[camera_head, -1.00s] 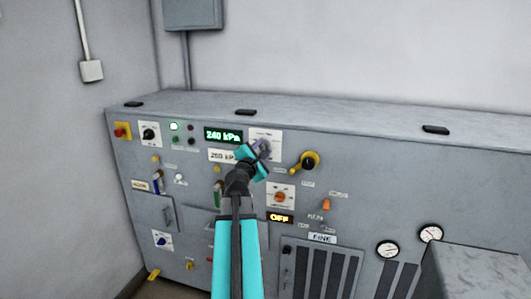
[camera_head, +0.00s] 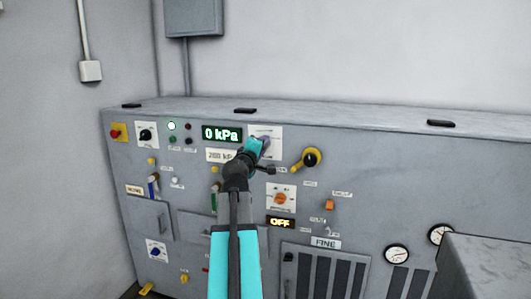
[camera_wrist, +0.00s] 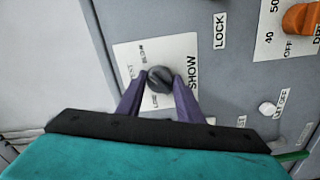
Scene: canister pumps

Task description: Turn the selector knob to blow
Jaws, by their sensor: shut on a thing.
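A dark round knob (camera_wrist: 158,74) with a ridge across it sits on a white plate (camera_wrist: 128,62) in the wrist view. The plate carries the word "SHOW" along one side and smaller labels that I cannot read. My gripper (camera_wrist: 161,84) has its two purple fingers on either side of this knob, shut on it. In the head view my gripper (camera_head: 262,144) is against the white plate (camera_head: 274,131) and hides the knob. No label reading "blow" is legible. Another dark knob (camera_head: 146,135) sits on a white plate at the panel's upper left.
A green display (camera_head: 221,134) left of my gripper reads 0 kPa. A yellow-and-black handle (camera_head: 311,158) stands close on the right. An orange knob (camera_head: 281,198) and an OFF display (camera_head: 280,222) lie below. A grey box (camera_head: 485,265) juts out at lower right.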

